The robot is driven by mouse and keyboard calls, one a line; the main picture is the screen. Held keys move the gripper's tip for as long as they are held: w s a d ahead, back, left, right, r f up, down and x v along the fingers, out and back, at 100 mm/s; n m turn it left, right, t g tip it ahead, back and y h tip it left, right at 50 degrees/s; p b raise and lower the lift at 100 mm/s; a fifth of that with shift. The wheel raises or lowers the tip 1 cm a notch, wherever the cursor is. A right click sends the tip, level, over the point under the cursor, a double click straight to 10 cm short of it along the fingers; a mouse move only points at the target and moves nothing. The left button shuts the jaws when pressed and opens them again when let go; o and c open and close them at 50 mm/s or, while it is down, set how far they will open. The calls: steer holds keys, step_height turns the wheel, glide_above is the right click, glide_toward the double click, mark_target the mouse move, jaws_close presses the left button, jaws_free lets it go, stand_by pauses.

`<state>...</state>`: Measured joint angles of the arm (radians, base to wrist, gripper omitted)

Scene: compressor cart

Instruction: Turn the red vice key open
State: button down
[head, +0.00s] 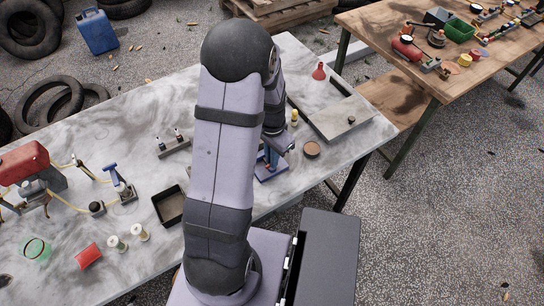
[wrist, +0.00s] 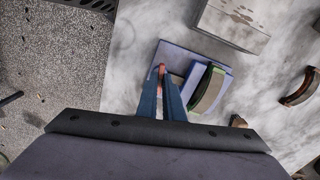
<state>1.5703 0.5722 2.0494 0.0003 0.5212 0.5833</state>
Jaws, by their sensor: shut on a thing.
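The red vice key (wrist: 162,69) shows only as a small red tip between the ends of the two blue fingers. My gripper (wrist: 162,78) is shut on it at the left part of the vice. The rest of the key is hidden by the fingers. In the head view my arm covers most of the vice, and part of its blue base (head: 270,174) shows beside the arm.
A black tray (head: 169,206) and a red compressor (head: 24,162) are to the left.

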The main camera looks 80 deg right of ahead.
steer(key=shift+d+m, duration=0.1)
steer(key=shift+m, duration=1.1)
steer(key=c, duration=1.9)
jaws_free()
steer(key=shift+r, duration=0.15)
steer(key=shift+r+b, duration=0.65)
steer(key=shift+r, duration=2.9)
